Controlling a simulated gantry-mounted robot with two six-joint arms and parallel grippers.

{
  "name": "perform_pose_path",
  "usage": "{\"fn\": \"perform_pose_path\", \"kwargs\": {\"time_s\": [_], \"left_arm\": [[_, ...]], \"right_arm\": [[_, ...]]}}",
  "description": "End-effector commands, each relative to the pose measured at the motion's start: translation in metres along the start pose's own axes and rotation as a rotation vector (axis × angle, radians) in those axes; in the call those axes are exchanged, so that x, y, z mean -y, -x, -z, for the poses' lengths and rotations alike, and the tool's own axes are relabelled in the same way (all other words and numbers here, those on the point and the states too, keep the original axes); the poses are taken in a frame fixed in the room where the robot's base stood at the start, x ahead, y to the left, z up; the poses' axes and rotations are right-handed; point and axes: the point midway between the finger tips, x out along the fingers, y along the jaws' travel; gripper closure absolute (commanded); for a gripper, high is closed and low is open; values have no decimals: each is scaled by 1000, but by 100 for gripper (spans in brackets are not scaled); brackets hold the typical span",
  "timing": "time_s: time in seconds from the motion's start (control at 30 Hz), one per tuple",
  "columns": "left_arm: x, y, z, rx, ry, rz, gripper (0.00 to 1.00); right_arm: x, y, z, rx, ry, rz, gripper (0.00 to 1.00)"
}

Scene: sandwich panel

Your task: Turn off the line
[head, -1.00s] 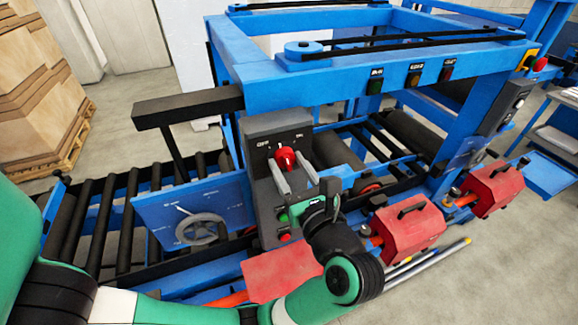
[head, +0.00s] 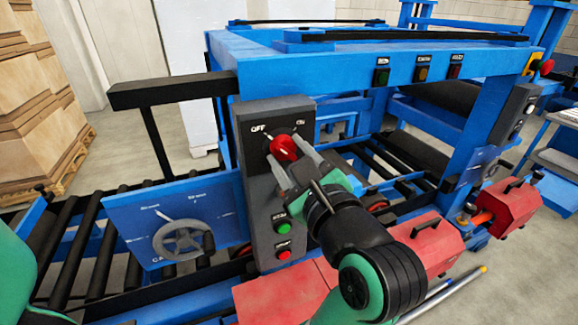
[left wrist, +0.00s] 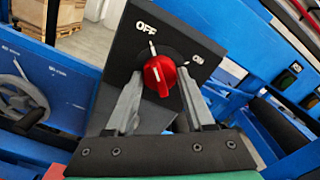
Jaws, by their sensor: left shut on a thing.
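A red rotary knob (head: 284,147) sits on a dark grey control box (head: 250,190), with OFF marked to its upper left and ON to its upper right. It also shows in the left wrist view (left wrist: 159,76). My left gripper (head: 292,160) reaches the knob from the front. In the left wrist view its two grey fingers (left wrist: 160,82) stand on either side of the knob, shut on it. I cannot tell exactly where the knob's own pointer stands. A green button (head: 284,228) and a red button (head: 284,254) are lower on the box. My right gripper is not in view.
A blue panel with a grey handwheel (head: 183,240) stands left of the box. A black beam (head: 170,90) juts out at upper left. Red housings (head: 430,242) lie at lower right. Indicator lamps (head: 420,74) and a red mushroom button (head: 546,67) are on the blue frame.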

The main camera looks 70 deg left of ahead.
Motion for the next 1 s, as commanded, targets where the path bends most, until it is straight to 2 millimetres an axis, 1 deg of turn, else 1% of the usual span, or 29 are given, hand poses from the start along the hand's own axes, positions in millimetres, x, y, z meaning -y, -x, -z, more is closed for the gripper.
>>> {"fn": "perform_pose_path", "kwargs": {"time_s": [0.1, 0.47, 0.5, 0.63, 0.67, 0.93, 1.0], "left_arm": [[0, 0, 0, 1, 19, 0, 100], [0, 0, -1, 1, 25, 0, 100], [0, 0, -1, 1, 25, 0, 45], [0, 0, -1, 0, 25, 0, 21], [0, 0, -1, 0, 24, 0, 17], [0, 0, 0, 0, 23, 0, 17], [1, 4, 0, -1, 23, 1, 17]], "right_arm": [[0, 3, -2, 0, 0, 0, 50], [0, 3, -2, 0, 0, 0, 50], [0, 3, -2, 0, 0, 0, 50], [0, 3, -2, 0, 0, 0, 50], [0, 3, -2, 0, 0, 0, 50], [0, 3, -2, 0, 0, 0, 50], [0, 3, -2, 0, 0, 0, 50]]}}
